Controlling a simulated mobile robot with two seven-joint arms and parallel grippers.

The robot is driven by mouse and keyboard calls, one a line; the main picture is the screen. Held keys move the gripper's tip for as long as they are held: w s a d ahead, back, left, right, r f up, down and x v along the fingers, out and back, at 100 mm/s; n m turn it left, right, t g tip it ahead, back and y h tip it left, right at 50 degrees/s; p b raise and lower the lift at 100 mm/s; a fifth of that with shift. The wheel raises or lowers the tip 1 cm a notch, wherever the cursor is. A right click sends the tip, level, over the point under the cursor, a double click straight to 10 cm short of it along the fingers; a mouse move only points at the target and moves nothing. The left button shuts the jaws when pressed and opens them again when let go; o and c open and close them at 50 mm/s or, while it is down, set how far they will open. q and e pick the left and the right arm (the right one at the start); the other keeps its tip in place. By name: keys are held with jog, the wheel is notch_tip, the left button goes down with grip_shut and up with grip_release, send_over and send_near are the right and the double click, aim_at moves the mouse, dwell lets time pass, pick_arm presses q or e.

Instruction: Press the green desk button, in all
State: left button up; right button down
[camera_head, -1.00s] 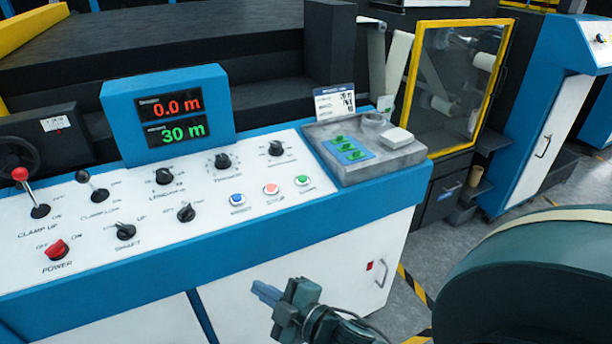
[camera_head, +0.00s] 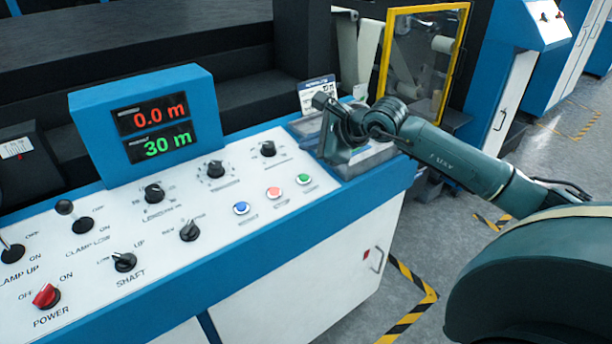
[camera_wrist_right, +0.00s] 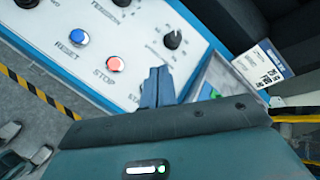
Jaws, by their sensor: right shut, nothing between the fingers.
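The green button (camera_head: 304,178) sits at the right end of a row of three on the white sloped panel, right of the red and blue ones. My right gripper (camera_head: 326,145) is over the panel's right end, beyond and right of the green button, with a visible gap in the head view. In the right wrist view its blue fingers (camera_wrist_right: 157,86) are shut and empty. They point at the panel beside the partly covered START label and hide the green button there. My left gripper is not in view.
The red button (camera_head: 273,192) and blue button (camera_head: 241,208) are close neighbours. Black knobs such as this one (camera_head: 268,149) stand behind the row. The display box (camera_head: 145,110) rises at the back left. A grey tray (camera_head: 378,157) is partly hidden behind my right arm.

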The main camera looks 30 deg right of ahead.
jog(key=shift+w+d+r+h, duration=0.1)
jog(key=shift+d+r+h, duration=0.25)
jog(key=shift+d, duration=0.35)
jog(key=shift+f, duration=0.1)
